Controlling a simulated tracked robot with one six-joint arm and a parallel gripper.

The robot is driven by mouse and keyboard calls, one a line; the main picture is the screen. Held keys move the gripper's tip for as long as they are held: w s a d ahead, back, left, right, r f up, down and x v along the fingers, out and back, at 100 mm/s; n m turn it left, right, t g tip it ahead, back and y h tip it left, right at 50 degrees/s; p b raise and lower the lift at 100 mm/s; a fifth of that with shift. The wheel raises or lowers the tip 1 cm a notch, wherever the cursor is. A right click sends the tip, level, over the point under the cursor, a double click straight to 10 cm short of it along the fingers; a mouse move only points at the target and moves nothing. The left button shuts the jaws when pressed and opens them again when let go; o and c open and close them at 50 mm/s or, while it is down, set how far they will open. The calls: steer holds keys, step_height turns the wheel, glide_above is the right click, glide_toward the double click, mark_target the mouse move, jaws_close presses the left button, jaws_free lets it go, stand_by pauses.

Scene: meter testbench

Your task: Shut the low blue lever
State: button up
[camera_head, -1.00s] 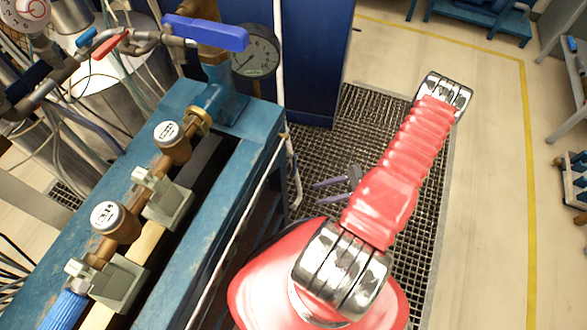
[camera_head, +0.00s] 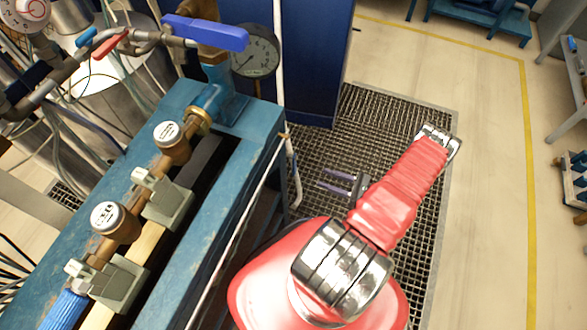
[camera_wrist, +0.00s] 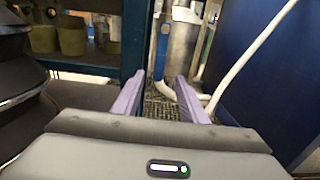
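A narrow upright blue piece (camera_wrist: 162,48) stands between my fingertips in the wrist view, farther off, beside a metal cylinder. It may be the low blue lever; I cannot tell for sure. In the head view a large blue lever (camera_head: 205,33) lies nearly level along the top of the pipework, and a small blue handle (camera_head: 88,35) is at the upper left. My gripper (camera_head: 322,179) is over the floor grating, to the right of the blue bench, its purple fingers pointing left. It also shows in the wrist view (camera_wrist: 158,80), open with nothing between the fingers.
The blue bench (camera_head: 262,128) carries meters on a brass pipe. A pressure gauge (camera_head: 255,52) stands at its far end. A white pipe (camera_wrist: 250,52) slants past the right finger in the wrist view, near a dark blue cabinet (camera_head: 310,60).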

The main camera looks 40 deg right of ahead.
mark_target(295, 168)
steer(key=shift+w+a, duration=0.1)
steer(key=x, duration=1.3)
steer(key=shift+w+a, duration=0.2)
steer(key=shift+c, duration=0.4)
jaws_close()
